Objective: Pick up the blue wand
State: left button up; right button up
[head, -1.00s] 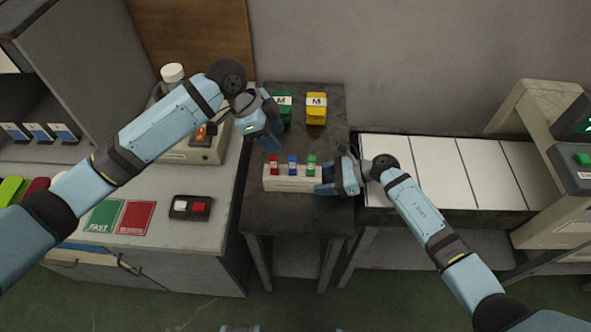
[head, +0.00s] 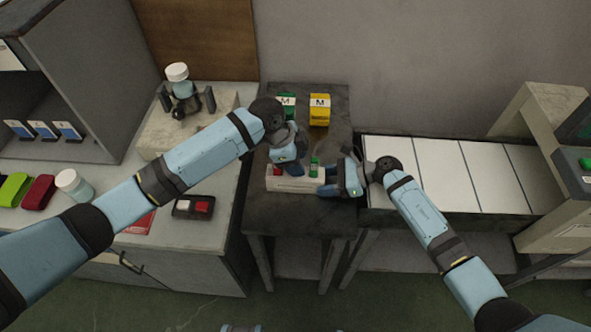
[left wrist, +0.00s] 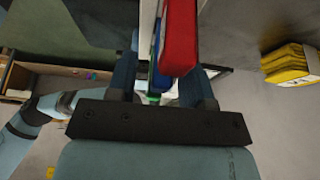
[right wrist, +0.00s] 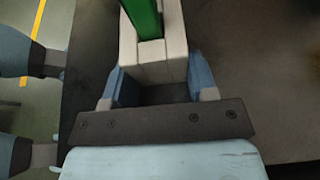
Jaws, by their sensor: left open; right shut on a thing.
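The white rack (head: 290,185) stands on the dark table with coloured wands in it. The blue wand (left wrist: 157,72) shows in the left wrist view between the red wand (left wrist: 180,40) and the green wand (left wrist: 153,99); in the head view my left gripper hides it. My left gripper (head: 286,160) is open over the rack, pointing down, its fingers on either side of the blue wand; contact cannot be told. My right gripper (head: 325,181) is shut on the rack's right end, beside the green wand (head: 314,167), as the right wrist view shows (right wrist: 157,75).
A pale-panelled conveyor (head: 440,180) lies to the right. The left counter holds a black box with red and white buttons (head: 193,207) and a white-capped bottle (head: 74,185).

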pick_arm(q)
jog(key=shift+d+f, duration=0.2)
jog(key=shift+f, duration=0.3)
grip_shut()
notch_tip(320, 180, up, 10)
jog(key=shift+r, duration=0.1)
pick_arm(e)
jog(key=o, duration=1.1)
jog(key=shift+d, duration=0.1)
